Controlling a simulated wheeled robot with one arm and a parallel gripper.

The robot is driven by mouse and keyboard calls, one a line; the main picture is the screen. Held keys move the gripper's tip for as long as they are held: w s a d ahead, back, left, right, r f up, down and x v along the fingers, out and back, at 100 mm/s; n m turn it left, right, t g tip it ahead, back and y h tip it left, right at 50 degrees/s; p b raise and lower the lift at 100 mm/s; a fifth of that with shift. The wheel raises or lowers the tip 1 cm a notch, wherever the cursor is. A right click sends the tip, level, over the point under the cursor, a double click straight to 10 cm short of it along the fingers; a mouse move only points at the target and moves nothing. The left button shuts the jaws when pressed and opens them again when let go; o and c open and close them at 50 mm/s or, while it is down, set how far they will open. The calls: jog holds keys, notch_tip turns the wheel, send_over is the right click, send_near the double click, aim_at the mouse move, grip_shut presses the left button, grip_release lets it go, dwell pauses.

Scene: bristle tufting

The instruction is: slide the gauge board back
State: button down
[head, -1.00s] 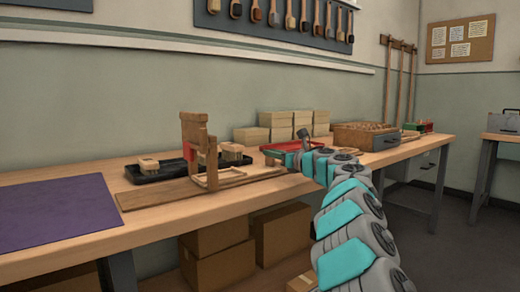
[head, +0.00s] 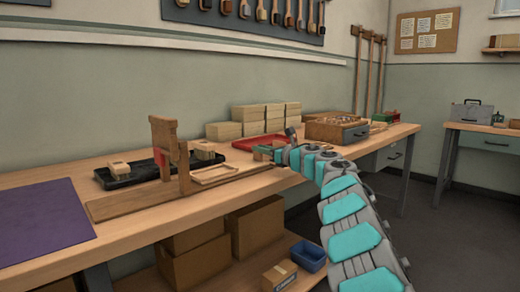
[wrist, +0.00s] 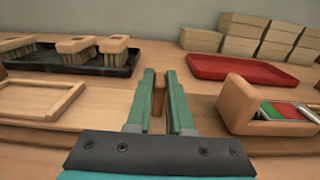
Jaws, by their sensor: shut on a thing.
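My gripper (wrist: 158,82) is shut on a narrow upright brown wooden piece (wrist: 158,108), which I take to be a grip on the gauge board; the rest of the board is mostly hidden behind my fingers and palm. In the head view my gripper is at the right end of the long wooden base (head: 130,204), and the held piece is too small to make out there. A wooden upright (head: 165,135) with a red part stands on the base, left of my gripper. A wooden block with red and green strips (wrist: 240,100) is right of my fingers.
A light wooden frame (wrist: 40,84) lies left of my fingers. Behind are a black tray (head: 117,184) with brush blocks and a red tray (wrist: 240,68). Stacked pale blocks (head: 250,113) stand near the wall. A purple mat (head: 40,222) covers the bench's left end.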

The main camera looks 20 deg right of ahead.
jog(key=c, duration=1.1)
grip_release()
jog(key=shift+b+v, duration=0.45)
jog(key=shift+v, duration=0.4)
jog(key=b+v, duration=0.1)
jog(key=v, duration=0.5)
jog(key=shift+s, duration=0.1)
